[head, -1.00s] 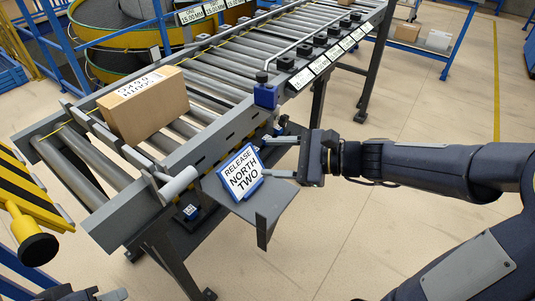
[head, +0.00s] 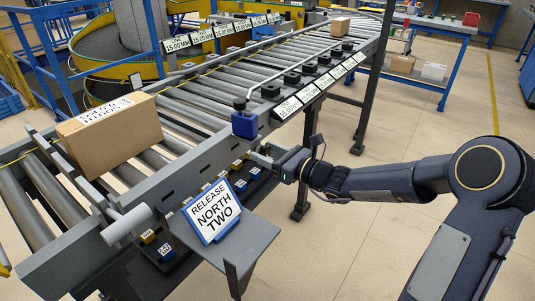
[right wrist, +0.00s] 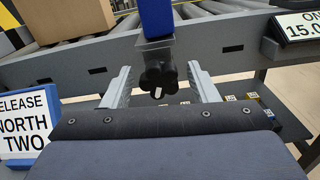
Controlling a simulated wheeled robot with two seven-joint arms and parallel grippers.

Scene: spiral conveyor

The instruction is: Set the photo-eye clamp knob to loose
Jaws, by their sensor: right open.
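The photo-eye is a blue block (head: 245,124) on the near side rail of the conveyor, and its lower part shows in the right wrist view (right wrist: 157,18). Below it, in the right wrist view, is the black lobed clamp knob (right wrist: 158,76) with a white mark pointing roughly up and down. My right gripper (head: 264,154) is beside the rail under the blue block. In the right wrist view its open fingers (right wrist: 160,84) stand left and right of the knob, apparently not touching it. The knob is not clear in the head view. My left gripper is not in view.
A cardboard box (head: 110,135) lies on the rollers at the left. A "RELEASE NORTH TWO" sign (head: 213,211) stands on a grey shelf (head: 245,242) near my right gripper. Small blue and yellow pieces sit below the rail.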

